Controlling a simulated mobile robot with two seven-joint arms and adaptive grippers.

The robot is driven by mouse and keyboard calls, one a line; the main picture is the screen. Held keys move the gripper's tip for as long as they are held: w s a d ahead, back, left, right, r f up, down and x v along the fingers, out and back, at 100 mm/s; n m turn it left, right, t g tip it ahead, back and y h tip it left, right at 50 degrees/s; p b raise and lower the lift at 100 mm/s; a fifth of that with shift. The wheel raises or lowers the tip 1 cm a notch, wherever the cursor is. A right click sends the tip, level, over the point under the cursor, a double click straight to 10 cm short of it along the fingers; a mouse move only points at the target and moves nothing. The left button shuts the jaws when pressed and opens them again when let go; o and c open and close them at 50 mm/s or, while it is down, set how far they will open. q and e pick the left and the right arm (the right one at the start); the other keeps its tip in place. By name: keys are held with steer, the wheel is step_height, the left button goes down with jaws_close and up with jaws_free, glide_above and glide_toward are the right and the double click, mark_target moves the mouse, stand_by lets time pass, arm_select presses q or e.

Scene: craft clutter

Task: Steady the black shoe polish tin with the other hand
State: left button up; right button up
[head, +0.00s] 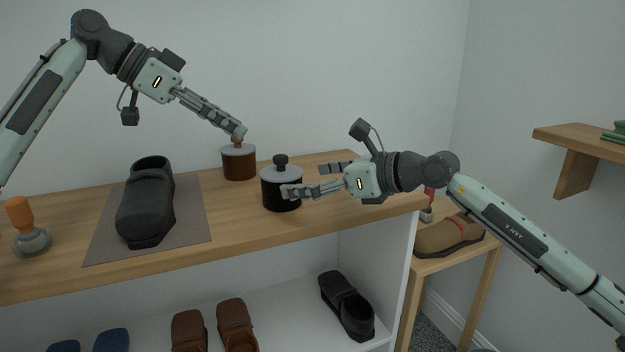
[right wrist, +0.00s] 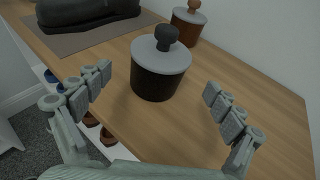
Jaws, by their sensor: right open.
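The black shoe polish tin (head: 281,188), with a grey lid and black knob, stands upright on the wooden top; it also shows in the right wrist view (right wrist: 158,82). My right gripper (head: 303,179) is open at its right side. In the right wrist view the tin stands ahead, between the lines of the spread fingers, with gaps on both sides. A brown tin (head: 238,163) with a grey lid and brown knob stands behind it. My left gripper (head: 238,132) points down at that knob, its fingertips at or just above it; contact and finger gap are unclear.
A black shoe (head: 146,205) lies on a grey mat (head: 192,222) to the left. An orange-handled tool (head: 30,232) stands at far left. Below is a shelf with several shoes (head: 347,303). A side table with a tan shoe (head: 446,236) is at right. The top's front edge is close.

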mark_target(282, 183)
steer(key=x, duration=0.6)
steer(key=shift+w+a+f, duration=0.1)
steer(key=shift+w+a, duration=0.05)
steer(key=shift+a, duration=0.1)
steer(key=shift+c, duration=0.6)
steer(key=c, duration=1.3)
steer(key=o, duration=0.7)
steer(key=c, duration=0.7)
steer(key=shift+o, duration=0.2)
steer(key=shift+f, duration=0.2)
